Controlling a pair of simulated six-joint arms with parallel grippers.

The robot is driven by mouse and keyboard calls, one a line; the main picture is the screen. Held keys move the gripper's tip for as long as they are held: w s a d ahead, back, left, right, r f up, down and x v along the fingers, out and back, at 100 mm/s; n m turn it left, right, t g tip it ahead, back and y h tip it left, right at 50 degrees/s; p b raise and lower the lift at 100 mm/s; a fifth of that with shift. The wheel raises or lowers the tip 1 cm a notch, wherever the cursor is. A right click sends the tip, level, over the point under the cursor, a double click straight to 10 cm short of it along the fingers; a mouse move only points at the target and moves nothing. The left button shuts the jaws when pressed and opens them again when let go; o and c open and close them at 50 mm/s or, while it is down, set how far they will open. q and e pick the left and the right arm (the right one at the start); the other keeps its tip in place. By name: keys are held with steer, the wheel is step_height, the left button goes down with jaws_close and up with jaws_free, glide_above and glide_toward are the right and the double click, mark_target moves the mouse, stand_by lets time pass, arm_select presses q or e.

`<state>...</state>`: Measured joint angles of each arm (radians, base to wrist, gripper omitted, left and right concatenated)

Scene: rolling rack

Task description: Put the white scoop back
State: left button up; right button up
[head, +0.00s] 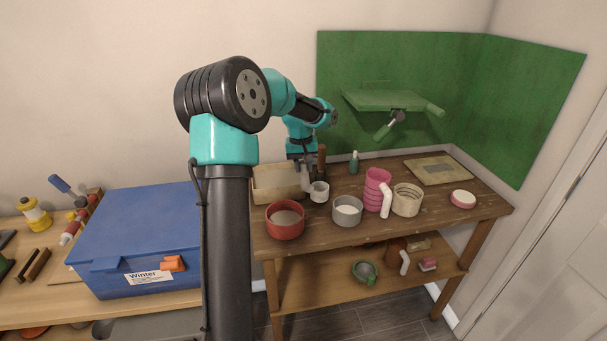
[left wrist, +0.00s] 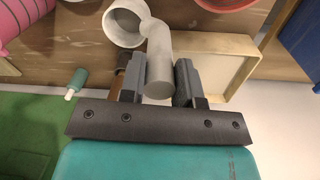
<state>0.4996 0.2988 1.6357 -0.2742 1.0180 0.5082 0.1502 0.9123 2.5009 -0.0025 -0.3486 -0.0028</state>
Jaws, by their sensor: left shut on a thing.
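The white scoop (head: 319,192) shows in the head view at the back left of the wooden rack's top, beside a beige tray. My left gripper (head: 305,171) is above the rack top, shut on the scoop's handle. In the left wrist view the round handle (left wrist: 159,62) sits between the two grey fingers of the left gripper (left wrist: 158,78). The scoop's round cup (left wrist: 125,22) lies beyond the fingertips, its opening partly visible. I cannot tell whether the scoop touches the rack top. My right gripper is not in view.
The beige tray (head: 268,196) is left of the scoop. A red bowl (head: 285,230), grey bowl (head: 347,219), pink mug (head: 373,187) and ribbed pot (head: 407,199) stand close by. A small green bottle (head: 354,163) is behind. A green shelf (head: 385,100) juts out above.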

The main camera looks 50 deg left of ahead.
mark_target(304, 174)
arm_select(q)
steer(key=shift+w+a+f, duration=0.25)
steer(key=shift+a+f, duration=0.1)
steer(key=shift+f, duration=1.6)
steer(key=o, duration=1)
steer(key=r, duration=1.2)
steer(key=shift+s+a+r, duration=0.15)
steer(key=shift+s+a, duration=0.1)
steer(key=shift+s, duration=0.15)
